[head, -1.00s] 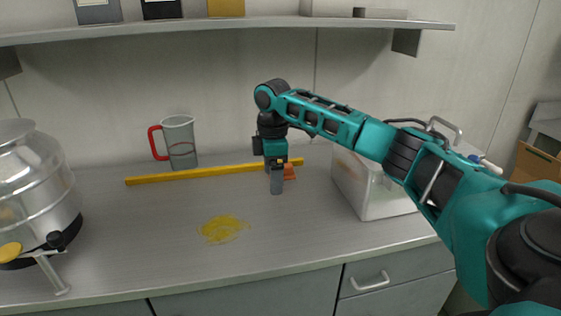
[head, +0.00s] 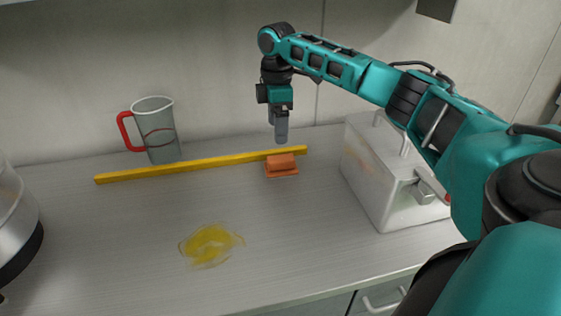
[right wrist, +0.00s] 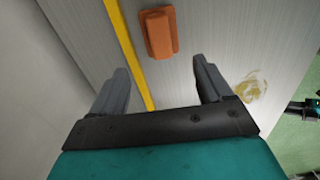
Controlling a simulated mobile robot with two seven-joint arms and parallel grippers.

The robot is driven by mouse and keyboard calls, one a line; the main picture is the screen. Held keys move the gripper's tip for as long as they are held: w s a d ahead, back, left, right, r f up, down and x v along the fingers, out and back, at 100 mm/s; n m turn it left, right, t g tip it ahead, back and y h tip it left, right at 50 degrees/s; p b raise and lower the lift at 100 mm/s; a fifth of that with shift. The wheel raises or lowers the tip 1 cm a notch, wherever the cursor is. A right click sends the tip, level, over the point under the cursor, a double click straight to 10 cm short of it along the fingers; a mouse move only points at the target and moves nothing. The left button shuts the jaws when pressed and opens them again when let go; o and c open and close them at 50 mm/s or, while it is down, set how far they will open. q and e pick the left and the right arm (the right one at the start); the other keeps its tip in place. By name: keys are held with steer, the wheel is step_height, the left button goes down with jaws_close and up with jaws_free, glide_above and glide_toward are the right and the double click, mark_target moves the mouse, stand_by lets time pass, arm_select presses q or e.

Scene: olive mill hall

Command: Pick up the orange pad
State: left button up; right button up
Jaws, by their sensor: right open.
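The orange pad (head: 281,165) lies on the grey countertop, in front of the right end of a yellow bar. It has a raised block on a flat base. In the right wrist view the pad (right wrist: 159,33) is ahead of the fingertips, between their lines and apart from them. My right gripper (head: 280,137) hangs pointing down above and slightly behind the pad, with nothing between its fingers. In the right wrist view my right gripper (right wrist: 163,75) is open and empty. My left gripper is not in view.
The yellow bar (head: 180,168) lies along the back of the counter. A grey measuring jug (head: 158,132) with a red handle stands behind its left part. A yellow smear (head: 210,245) is in front. A white box (head: 372,175) stands at right, a metal vessel (head: 12,215) at far left.

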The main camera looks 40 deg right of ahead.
mark_target(281, 157)
step_height(281, 157, down, 6)
steer(key=shift+s+f, duration=0.1)
steer(key=f, duration=0.5)
steer(key=shift+s+d+f+b, duration=0.1)
steer(key=shift+s+d+b, duration=0.1)
steer(key=shift+d+b, duration=0.15)
steer(key=c, duration=0.8)
step_height(281, 157, up, 10)
steer(key=shift+r+p, duration=0.1)
steer(key=shift+p, duration=0.3)
steer(key=shift+c, duration=0.2)
